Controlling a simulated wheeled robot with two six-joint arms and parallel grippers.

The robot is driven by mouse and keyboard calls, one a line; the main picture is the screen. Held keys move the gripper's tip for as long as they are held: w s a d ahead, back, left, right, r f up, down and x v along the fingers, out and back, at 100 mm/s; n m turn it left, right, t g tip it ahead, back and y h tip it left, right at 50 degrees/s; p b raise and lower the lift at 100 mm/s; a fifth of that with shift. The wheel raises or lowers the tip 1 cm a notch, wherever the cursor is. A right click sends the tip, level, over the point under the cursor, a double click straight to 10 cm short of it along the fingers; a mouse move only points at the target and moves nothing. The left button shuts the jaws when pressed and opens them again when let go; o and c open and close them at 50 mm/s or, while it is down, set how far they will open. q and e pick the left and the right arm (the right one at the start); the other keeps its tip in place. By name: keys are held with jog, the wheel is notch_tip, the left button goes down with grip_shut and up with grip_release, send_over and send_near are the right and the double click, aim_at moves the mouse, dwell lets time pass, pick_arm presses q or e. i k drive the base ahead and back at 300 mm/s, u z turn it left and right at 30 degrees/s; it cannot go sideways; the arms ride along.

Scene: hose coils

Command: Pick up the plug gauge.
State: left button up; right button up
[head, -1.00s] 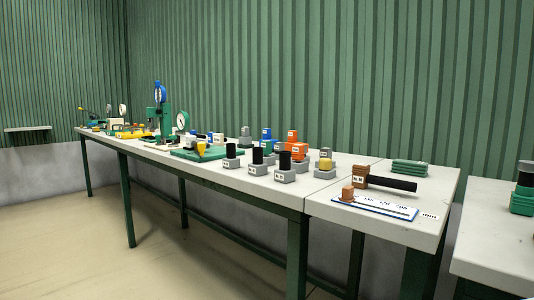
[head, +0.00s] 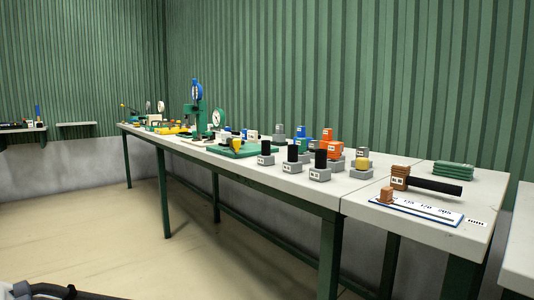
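Several small gauge-like pieces with black cylinders on grey blocks stand upright on the long bench, one of them a black-topped piece (head: 320,166) near the front edge. A brown block with a long black rod (head: 426,182) lies on the right-hand bench section. I cannot tell for sure which of these is the plug gauge. Neither gripper shows; only a grey and black part, likely of my arm, enters at the bottom left corner.
The long white bench (head: 300,190) with green legs runs along the green wall. A blue-edged scale board (head: 418,211) and a green stack (head: 453,170) lie at its right end. Another table (head: 520,262) stands at the right edge. The floor in front is clear.

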aim_at(301, 142)
jog(key=z, duration=0.05)
jog(key=i, duration=0.85)
jog(key=u, duration=0.5)
